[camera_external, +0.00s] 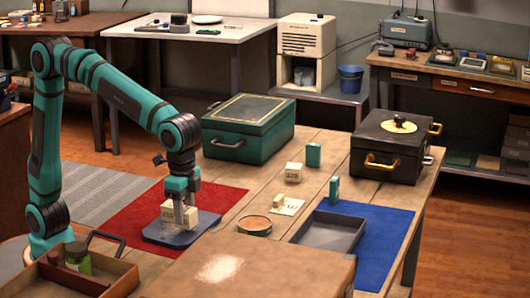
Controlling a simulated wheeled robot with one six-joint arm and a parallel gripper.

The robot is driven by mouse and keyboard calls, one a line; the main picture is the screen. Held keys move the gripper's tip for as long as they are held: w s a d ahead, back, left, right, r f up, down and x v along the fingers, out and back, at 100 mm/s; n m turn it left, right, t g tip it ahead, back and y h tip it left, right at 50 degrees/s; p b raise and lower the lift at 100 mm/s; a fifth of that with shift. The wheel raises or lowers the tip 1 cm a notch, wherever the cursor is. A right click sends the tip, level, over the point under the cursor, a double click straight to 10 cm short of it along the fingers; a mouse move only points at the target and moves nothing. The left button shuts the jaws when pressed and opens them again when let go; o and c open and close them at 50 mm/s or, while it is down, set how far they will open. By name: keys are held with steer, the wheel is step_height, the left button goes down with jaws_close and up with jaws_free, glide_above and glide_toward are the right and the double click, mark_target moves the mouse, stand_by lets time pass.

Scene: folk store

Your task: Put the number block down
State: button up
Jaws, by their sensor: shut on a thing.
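My gripper (178,205) points down at the left side of the table, its fingers closed around a cream number block (181,216). The block is low over a dark blue-grey tray or plate (160,236) that lies partly on a red mat (125,225). I cannot tell whether the block touches the plate. Another cream block (293,172) with small dark marks stands further back. A small cream piece (286,205) lies in the middle of the table.
A green case (248,130) and a black box (385,150) stand at the back. Two green blocks (313,155) stand near the middle. A grey tray (325,235) sits on the blue mat (385,250). A round tin (254,226) and wooden box (255,265) are right of my gripper.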

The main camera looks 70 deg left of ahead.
mark_target(185, 209)
steer(key=shift+f, duration=0.65)
steer(key=o, duration=1)
steer(key=shift+f, duration=0.15)
steer(key=shift+c, duration=0.2)
step_height(185, 209, up, 12)
